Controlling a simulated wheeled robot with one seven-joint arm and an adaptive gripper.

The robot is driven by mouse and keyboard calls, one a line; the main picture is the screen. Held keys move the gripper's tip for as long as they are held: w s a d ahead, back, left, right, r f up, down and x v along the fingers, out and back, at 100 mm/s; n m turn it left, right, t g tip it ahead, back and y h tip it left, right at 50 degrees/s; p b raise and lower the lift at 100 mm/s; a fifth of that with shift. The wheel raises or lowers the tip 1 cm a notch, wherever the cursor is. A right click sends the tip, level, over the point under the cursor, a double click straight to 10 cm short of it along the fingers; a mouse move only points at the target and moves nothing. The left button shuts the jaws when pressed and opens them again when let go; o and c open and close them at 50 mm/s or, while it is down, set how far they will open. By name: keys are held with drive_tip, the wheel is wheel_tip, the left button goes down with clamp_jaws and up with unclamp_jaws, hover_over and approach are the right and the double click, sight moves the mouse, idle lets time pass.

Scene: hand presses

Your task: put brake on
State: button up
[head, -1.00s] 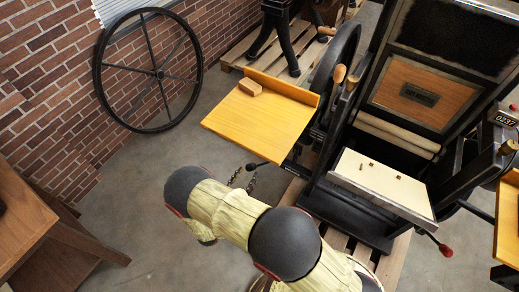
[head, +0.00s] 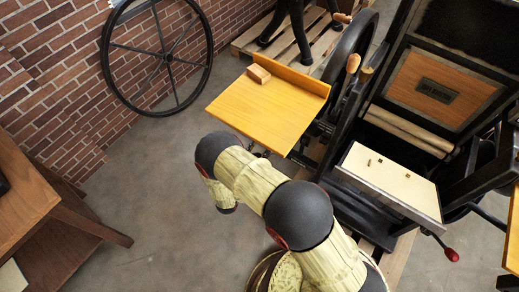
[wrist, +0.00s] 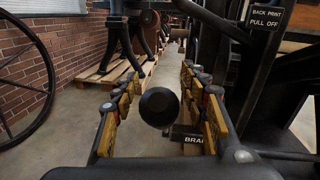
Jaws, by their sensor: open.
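In the wrist view a round black knob (wrist: 160,107) sits in the middle, between the two fingers of my open gripper (wrist: 162,84). A dark label (wrist: 196,142) beginning "BRA" shows to the lower right, partly covered by the right finger. The fingers have yellow and dark pads and stand apart from the knob on both sides.
The black press (head: 440,90) fills the right, with a cream tilted plate (head: 390,182) and a red-knobbed lever (head: 451,255). A large spoked wheel (head: 158,55) leans on the brick wall. A wooden table (head: 25,195) stands left. Open floor lies between.

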drive_tip(key=c, duration=0.3)
drive_tip(key=c, duration=0.8)
clamp_jaws()
